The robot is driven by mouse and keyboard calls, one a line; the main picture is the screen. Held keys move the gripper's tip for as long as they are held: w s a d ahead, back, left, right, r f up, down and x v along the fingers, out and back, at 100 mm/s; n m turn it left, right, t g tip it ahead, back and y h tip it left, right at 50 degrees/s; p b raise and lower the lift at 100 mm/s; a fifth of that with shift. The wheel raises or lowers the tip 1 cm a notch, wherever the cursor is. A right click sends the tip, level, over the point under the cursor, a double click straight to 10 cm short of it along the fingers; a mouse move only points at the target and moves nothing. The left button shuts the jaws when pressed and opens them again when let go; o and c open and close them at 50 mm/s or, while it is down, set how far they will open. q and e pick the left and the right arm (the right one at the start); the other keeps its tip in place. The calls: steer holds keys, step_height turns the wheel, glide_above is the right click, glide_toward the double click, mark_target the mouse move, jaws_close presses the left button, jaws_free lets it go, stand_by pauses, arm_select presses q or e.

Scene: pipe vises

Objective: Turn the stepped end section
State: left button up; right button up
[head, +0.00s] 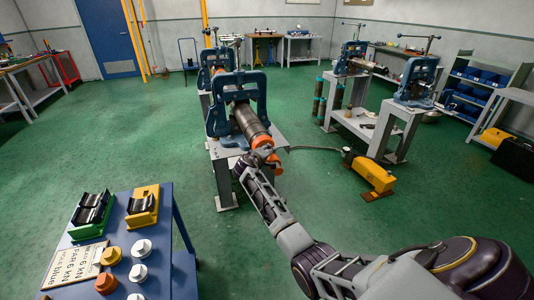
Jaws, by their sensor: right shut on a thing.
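A dark pipe (248,122) runs through a blue pipe vise (213,118) on a grey stand in the middle of the head view. Its near end points towards me and carries an orange stepped end section (262,142). My right gripper (264,158) is at this end, shut on the end section. The fingers and the near face of the end section are small and partly hidden by each other, so the exact contact is unclear. My right arm reaches in from the lower right. My left gripper is out of view.
A blue table (180,225) at lower left holds trays, white and orange caps (106,283) and a sign. A yellow foot pedal unit (374,174) with a hose stands on the floor to the right. A second vise stand (400,118) is further right.

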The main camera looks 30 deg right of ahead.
steer(key=shift+f, duration=0.1)
stand_by(0.3)
steer(key=o, duration=1)
steer(key=shift+s+a, duration=0.1)
steer(key=shift+a, duration=0.05)
steer(key=shift+v, duration=5.85)
